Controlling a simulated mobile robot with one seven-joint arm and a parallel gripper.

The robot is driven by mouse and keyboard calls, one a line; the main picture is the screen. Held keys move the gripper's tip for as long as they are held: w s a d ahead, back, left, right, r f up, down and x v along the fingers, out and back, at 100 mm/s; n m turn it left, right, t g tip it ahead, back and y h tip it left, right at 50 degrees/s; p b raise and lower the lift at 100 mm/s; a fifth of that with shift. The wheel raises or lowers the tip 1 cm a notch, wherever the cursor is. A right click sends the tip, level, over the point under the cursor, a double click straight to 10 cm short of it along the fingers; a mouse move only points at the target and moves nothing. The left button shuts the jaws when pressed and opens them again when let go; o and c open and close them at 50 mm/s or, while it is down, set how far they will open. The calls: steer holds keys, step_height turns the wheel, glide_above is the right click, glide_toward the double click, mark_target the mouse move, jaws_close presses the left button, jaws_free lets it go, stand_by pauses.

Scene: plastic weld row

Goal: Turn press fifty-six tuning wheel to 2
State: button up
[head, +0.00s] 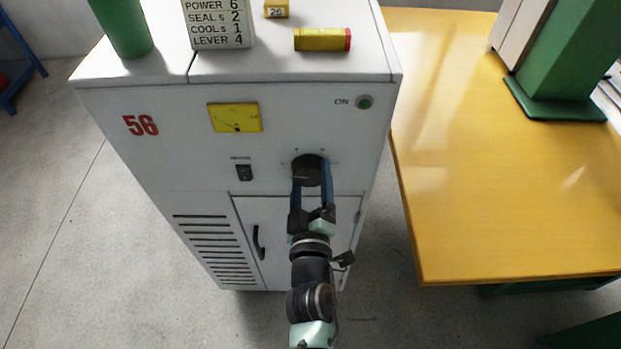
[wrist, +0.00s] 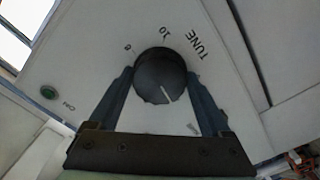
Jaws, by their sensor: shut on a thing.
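The press cabinet (head: 160,155) is white with a red "56" at its upper left. Its tuning wheel (head: 306,170) is a round black knob on the right of the front face. In the wrist view the wheel (wrist: 158,72) has a white pointer line aimed at the lower right of the picture, away from the "10" mark. "TUNE" and "10" are readable above it; another mark at upper left is unclear, and I cannot read a 2. My gripper (head: 312,174) is shut on the wheel, with one blue finger on each side, as the wrist view (wrist: 160,85) shows.
The front face also bears a yellow meter (head: 235,117), a black switch (head: 244,173) and a green button (head: 364,102). A yellow table (head: 500,200) is at the right.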

stand_by(0.5)
steer(key=o, duration=1.2)
steer(key=shift+c, duration=0.2)
steer(key=s+b, duration=0.1)
steer(key=s, duration=1.2)
steer(key=shift+b, duration=0.4)
